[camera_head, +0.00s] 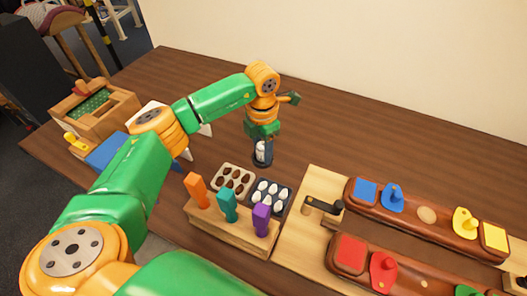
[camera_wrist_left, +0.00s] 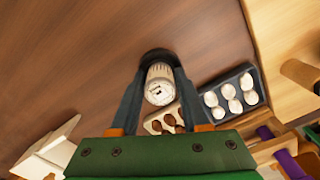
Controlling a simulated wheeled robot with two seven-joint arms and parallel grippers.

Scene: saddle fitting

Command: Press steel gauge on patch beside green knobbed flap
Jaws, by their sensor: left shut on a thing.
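The steel gauge (camera_wrist_left: 159,92), a short cylinder with a white dial, is between the fingers of my left gripper (camera_wrist_left: 158,72) in the left wrist view. In the head view the gauge (camera_head: 261,150) shows under my left gripper (camera_head: 262,141), upright, with a dark base at or just above the table; I cannot tell if it touches. The green knobbed flap (camera_head: 467,291) is at the lower right of the head view, cut by the frame edge, on the nearer brown leather strip (camera_head: 410,268). The patch beside it is not clearly visible. My right gripper is not in view.
Trays of brown (camera_head: 232,180) and white (camera_head: 270,195) egg-shaped pieces and a wooden rack (camera_head: 230,225) with orange, teal and purple handles stand between gauge and board (camera_head: 297,235). The table behind is clear.

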